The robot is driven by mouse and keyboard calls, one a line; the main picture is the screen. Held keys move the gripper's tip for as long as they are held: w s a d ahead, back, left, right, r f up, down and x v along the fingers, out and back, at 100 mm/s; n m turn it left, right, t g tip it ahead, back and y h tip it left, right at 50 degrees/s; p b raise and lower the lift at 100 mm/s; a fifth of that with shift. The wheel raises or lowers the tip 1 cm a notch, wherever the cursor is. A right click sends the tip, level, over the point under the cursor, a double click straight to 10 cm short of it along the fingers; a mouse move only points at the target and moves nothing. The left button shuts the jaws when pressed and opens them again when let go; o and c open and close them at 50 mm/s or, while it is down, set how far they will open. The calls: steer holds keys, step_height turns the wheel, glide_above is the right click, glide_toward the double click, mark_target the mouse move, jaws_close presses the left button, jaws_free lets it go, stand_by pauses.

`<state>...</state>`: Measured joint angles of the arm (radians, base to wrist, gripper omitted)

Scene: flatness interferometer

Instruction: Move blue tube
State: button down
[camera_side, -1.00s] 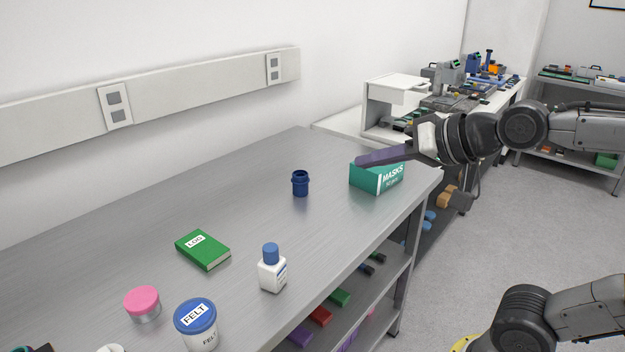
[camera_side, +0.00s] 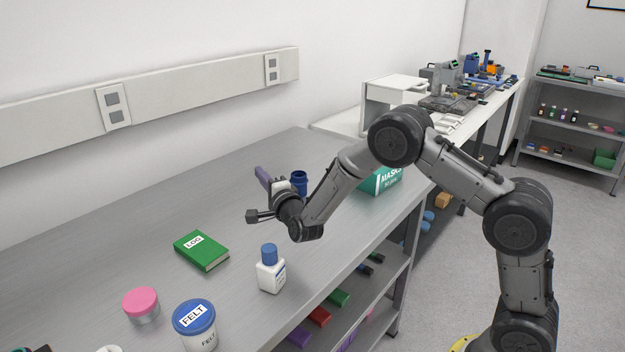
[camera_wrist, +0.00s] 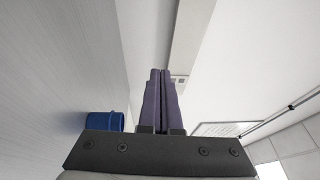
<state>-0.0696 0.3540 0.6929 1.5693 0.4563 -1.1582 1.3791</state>
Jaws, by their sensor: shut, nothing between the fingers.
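The blue tube (camera_side: 300,180) is a short dark blue cylinder standing upright on the steel bench. In the side view my wrist hides its lower part. It also shows in the wrist view (camera_wrist: 104,121), at the lower left beside the base of my fingers. My gripper (camera_side: 260,174) is beside the tube, to its left in the side view, with its purple fingers pointing toward the wall. In the wrist view the fingers of my gripper (camera_wrist: 161,75) lie together, with nothing between them.
A green and white masks box (camera_side: 382,182) stands behind my forearm. A green log book (camera_side: 202,250), a white bottle with blue cap (camera_side: 270,270), a pink-lidded jar (camera_side: 141,305) and a felt tub (camera_side: 195,325) are toward the front. Bench space left of my gripper is clear.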

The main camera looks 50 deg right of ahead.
steer(key=shift+g+y, duration=0.3)
step_height(320, 180, down, 4)
steer(key=shift+a+f, duration=0.1)
steer(key=shift+a, duration=0.05)
steer(key=d, duration=2.1)
steer(key=shift+s, duration=0.1)
steer(key=shift+n, duration=0.3)
step_height(320, 180, down, 5)
steer(key=shift+a+f, duration=0.1)
steer(key=shift+a, duration=0.5)
steer(key=a, duration=1.8)
steer(key=shift+a, duration=0.3)
steer(key=shift+d, duration=0.1)
